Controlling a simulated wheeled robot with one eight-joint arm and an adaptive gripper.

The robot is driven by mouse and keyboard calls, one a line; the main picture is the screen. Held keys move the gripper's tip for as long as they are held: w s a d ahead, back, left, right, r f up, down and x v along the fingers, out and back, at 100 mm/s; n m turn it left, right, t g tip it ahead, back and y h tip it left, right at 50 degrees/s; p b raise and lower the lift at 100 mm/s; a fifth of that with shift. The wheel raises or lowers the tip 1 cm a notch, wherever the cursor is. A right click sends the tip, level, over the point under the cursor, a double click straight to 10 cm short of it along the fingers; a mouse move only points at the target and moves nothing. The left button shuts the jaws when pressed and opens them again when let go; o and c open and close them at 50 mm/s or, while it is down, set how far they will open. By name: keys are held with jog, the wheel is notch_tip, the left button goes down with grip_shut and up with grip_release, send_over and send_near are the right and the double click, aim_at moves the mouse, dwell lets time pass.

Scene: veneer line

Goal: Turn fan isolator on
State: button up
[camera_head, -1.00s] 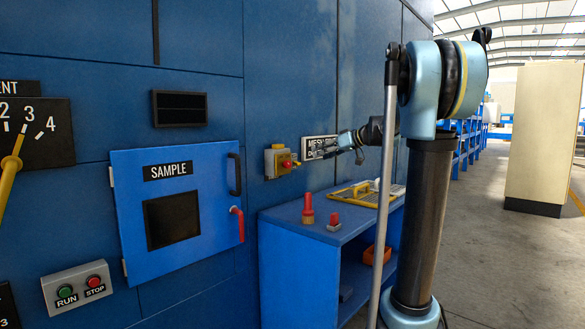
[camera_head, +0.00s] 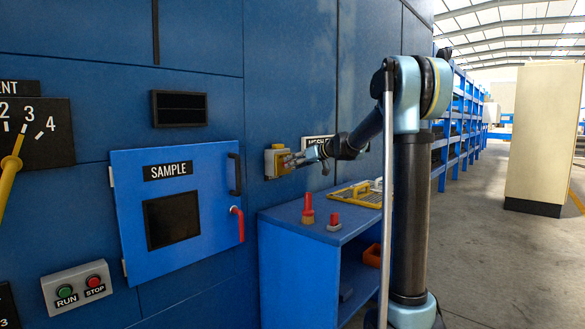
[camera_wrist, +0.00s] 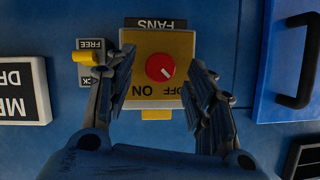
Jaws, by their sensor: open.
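The fan isolator is a yellow box (camera_head: 270,162) on the blue wall, right of the sample door. In the wrist view it appears upside down as a yellow plate (camera_wrist: 142,42) under a FANS label. Its round red knob (camera_wrist: 160,67) has a white mark pointing to the lower right, toward the OFF lettering. My gripper (camera_wrist: 162,62) is open, with one finger on each side of the knob and gaps to it. In the head view my gripper (camera_head: 291,160) is at the box's front and hides the knob.
A small FREE-marked plate with a yellow lever (camera_wrist: 86,57) sits beside the isolator, close to my left-hand finger. A black door handle (camera_wrist: 297,62) is at the right. Below, a blue bench (camera_head: 310,235) holds a red brush (camera_head: 308,207), a red-topped object (camera_head: 333,221) and a yellow frame (camera_head: 356,195).

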jog(key=shift+x, duration=1)
jog(key=c, duration=1.1)
jog(key=shift+d, duration=0.1)
jog(key=shift+w+d+f+m+g+y, duration=0.15)
jog(key=shift+m+g+y, duration=0.2)
jog(key=shift+m+y, duration=1.4)
jog(key=shift+w+a+f+m+g+y, duration=0.15)
jog(key=shift+m+g+y, duration=0.3)
jog(key=shift+m, duration=2.55)
jog(key=shift+d+f+m+g+y, duration=0.25)
jog(key=shift+m+y, duration=0.85)
jog(key=shift+m, duration=1.25)
jog(key=shift+a, duration=0.1)
